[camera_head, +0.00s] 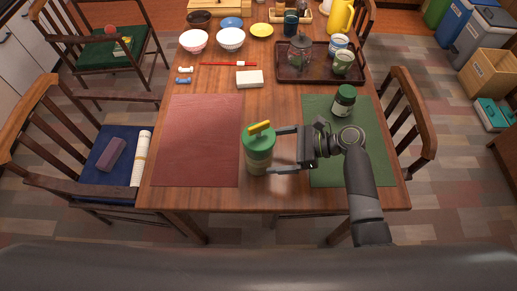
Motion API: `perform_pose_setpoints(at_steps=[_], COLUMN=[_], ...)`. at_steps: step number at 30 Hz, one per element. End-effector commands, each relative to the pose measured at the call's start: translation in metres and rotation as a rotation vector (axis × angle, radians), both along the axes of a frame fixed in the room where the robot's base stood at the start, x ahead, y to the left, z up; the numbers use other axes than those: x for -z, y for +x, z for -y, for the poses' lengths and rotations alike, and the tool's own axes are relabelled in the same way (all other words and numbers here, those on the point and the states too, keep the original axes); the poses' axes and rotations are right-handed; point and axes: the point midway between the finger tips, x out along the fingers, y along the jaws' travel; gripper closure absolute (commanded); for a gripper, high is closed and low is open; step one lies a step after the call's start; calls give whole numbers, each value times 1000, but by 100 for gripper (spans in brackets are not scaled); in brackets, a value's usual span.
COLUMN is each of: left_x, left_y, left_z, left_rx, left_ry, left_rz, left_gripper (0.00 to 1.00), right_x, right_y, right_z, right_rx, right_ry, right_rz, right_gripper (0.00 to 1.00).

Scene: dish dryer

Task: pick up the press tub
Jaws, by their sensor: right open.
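The press tub (258,160) is a clear tub with a green lid and a yellow handle on top. It stands upright on the wooden table, between the red mat and the green mat. My right gripper (273,151) comes in from the right with its fingers open and pointing left. The fingertips are at the tub's right side, one toward its far side and one toward its near side. I cannot tell whether they touch it. My left gripper is not in view.
The red mat (200,140) is bare. A dark green-lidded jar (344,101) stands on the green mat (321,174). Farther back are a white block (249,79), a red stick (228,64), bowls, and a dark tray (290,76) with a glass jar and cups. Chairs surround the table.

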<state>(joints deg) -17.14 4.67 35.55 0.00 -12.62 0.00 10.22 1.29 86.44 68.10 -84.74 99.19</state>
Motion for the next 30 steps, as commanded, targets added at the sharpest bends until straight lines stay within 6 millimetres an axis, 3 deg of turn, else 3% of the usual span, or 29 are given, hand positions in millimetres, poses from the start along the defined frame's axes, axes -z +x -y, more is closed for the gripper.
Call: perform_pose_setpoints(at_steps=[5, 13, 23, 30], left_x=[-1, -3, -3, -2], left_y=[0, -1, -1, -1], left_z=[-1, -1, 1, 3], left_rx=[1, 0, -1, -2], left_ry=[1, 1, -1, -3], left_rz=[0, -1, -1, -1], left_gripper=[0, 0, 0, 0], right_x=[3, 16, 19, 19], right_y=[1, 3, 3, 3], right_z=[-11, -48, -55, -54], right_rx=[0, 0, -1, -1], right_ry=[2, 3, 0, 0], right_rz=[1, 0, 2, 2], right_gripper=[0, 0, 0, 30])
